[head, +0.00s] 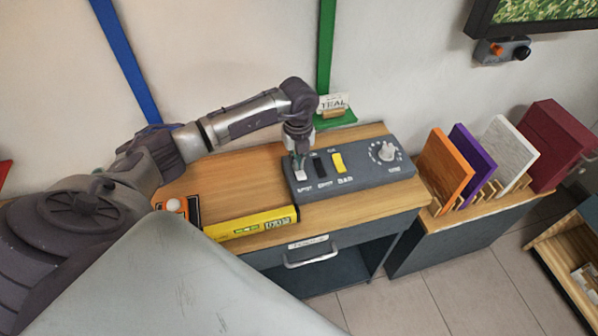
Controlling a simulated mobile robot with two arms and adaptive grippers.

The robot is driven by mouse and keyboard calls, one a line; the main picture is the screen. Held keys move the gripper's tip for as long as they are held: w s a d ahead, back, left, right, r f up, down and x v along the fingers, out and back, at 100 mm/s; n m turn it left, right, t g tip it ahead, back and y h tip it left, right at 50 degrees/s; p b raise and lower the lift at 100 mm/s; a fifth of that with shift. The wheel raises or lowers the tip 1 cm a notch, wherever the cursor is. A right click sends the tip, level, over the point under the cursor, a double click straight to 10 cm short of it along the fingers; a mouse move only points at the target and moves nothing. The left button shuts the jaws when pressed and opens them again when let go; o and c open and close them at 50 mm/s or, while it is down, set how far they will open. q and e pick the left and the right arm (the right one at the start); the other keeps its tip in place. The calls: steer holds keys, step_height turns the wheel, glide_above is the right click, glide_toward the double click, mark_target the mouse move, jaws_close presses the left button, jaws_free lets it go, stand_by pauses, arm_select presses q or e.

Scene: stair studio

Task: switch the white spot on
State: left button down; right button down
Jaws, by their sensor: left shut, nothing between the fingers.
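A dark grey switch panel (368,172) lies on the wooden desk. It carries a white rocker (300,175) at the left, a black rocker (320,166), a yellow rocker (339,162) and a round dial (386,152) at the right. My left gripper (299,160) points down over the panel's left end. It is shut and empty, with its tips right at or just above the white rocker; I cannot tell if they touch. The gripper hides the rocker's far part. The spot itself is not recognisable in view. My right gripper is not in view.
A yellow level-like device (250,225) and an orange-black box with a white ball (178,207) lie on the desk (235,180). A green stand with a "TEAL" card (334,104) is behind the panel. Coloured boards (445,165) stand in a rack at right.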

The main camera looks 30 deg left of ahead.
arm_select(q)
steer(key=shift+r+p, duration=2.55)
steer(key=shift+r, duration=1)
